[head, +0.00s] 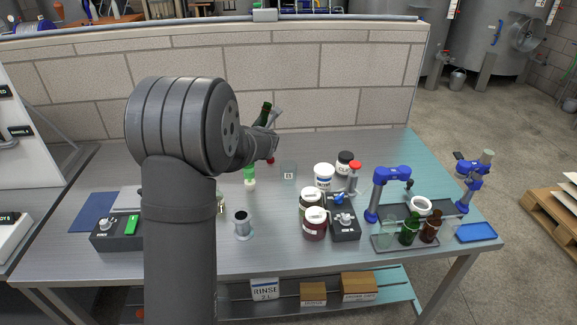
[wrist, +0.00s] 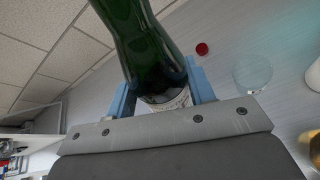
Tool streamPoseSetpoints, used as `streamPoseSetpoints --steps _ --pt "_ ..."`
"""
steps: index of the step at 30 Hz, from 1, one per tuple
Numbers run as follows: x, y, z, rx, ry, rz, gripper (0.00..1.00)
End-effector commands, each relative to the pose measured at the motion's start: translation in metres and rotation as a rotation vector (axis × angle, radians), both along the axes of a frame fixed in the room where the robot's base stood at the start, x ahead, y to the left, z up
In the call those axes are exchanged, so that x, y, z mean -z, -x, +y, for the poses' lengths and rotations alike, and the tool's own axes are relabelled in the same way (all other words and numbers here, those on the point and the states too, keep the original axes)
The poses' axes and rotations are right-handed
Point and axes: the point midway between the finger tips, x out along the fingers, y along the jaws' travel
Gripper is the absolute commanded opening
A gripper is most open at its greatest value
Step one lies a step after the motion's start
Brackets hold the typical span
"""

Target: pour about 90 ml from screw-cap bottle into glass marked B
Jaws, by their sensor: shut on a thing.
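My gripper (head: 272,138) is shut on a dark green glass bottle (head: 265,113), which shows no cap that I can make out. The bottle is held above the bench, neck up and leaning slightly right in the head view. In the wrist view the bottle (wrist: 143,42) stands between the blue fingers (wrist: 162,92), with dark liquid low in it and a pale label. A clear glass (head: 288,173) stands on the bench right of and below my gripper; its small tag is too small to read surely. The glass also shows in the wrist view (wrist: 253,73), apart from the bottle.
A red cap (head: 270,161) lies left of the glass. A green-topped small bottle (head: 249,176) and a metal cup (head: 243,225) stand nearer. Several jars (head: 315,223) and a blue stand (head: 390,190) crowd the right. A brick wall (head: 330,75) closes the back.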

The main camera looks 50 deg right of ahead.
Motion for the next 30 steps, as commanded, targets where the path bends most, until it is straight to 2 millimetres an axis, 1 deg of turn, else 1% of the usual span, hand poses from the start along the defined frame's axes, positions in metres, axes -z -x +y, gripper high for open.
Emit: streamPoseSetpoints --steps 1,10,17,21,27,30 --pt "-0.004 0.000 -0.001 -0.001 -0.012 -0.014 0.14" --pt "-0.015 0.000 -0.001 0.000 -0.117 -0.085 0.14" --pt "-0.010 0.002 -0.003 0.001 -0.239 -0.170 0.14" --pt "-0.002 -0.002 0.003 0.001 -0.386 -0.271 0.14" --pt "0.018 -0.007 0.010 0.002 -0.492 -0.346 0.14" --pt "0.021 -0.009 0.012 0.001 -0.543 -0.384 0.14"
